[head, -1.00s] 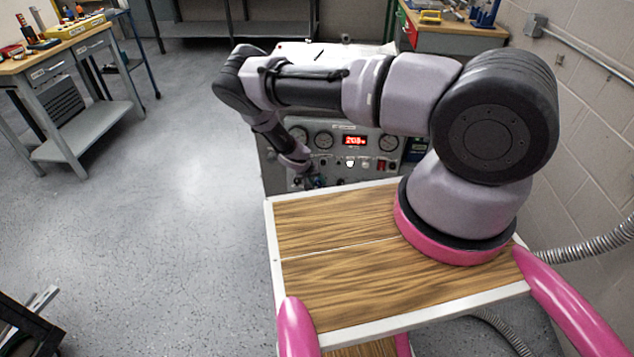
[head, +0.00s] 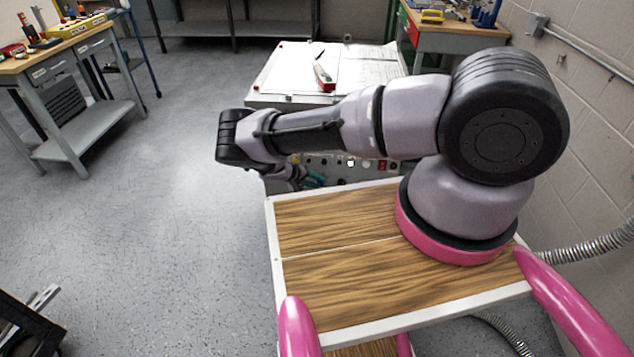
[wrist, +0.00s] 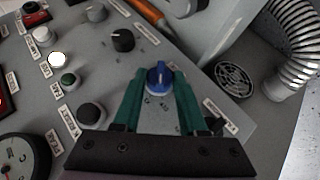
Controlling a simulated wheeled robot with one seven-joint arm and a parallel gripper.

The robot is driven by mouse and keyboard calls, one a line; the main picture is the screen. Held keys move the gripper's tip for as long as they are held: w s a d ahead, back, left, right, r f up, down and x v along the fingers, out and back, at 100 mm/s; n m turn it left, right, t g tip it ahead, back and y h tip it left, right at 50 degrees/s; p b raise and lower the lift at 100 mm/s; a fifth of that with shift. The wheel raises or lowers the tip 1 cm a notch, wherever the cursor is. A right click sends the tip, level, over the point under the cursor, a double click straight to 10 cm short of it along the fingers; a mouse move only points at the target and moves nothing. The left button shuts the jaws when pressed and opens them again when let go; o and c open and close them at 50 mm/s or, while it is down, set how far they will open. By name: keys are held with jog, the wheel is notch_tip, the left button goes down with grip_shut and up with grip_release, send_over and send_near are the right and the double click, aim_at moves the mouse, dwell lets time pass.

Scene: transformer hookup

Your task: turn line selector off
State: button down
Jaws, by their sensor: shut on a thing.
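A blue rotary knob (wrist: 158,80) with a ridged pointer sits on the grey control panel (wrist: 205,55) in the wrist view. My gripper (wrist: 158,76) has its teal fingers closed on either side of the knob. I cannot read a label that names it as the line selector. Printed marks show on the panel just below the knob, between the fingers. In the head view my gripper (head: 313,181) is low at the front of the console, and my arm hides most of the panel.
A black knob (wrist: 121,40), a grey knob (wrist: 97,12) and a dark knob (wrist: 91,114) are near my fingers. A gauge (wrist: 24,158) is at lower left. A ribbed hose (wrist: 292,45) and round vent (wrist: 235,78) lie right. Papers (head: 365,72) cover the console top.

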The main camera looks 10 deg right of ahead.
jog(key=shift+a+f+n+h, duration=0.2)
jog(key=shift+n+h, duration=0.4)
jog(key=shift+h, duration=0.4)
jog(key=shift+c, duration=2.3)
grip_release()
jog(key=v, duration=1)
jog(key=shift+a, duration=0.35)
jog(key=shift+r, duration=0.1)
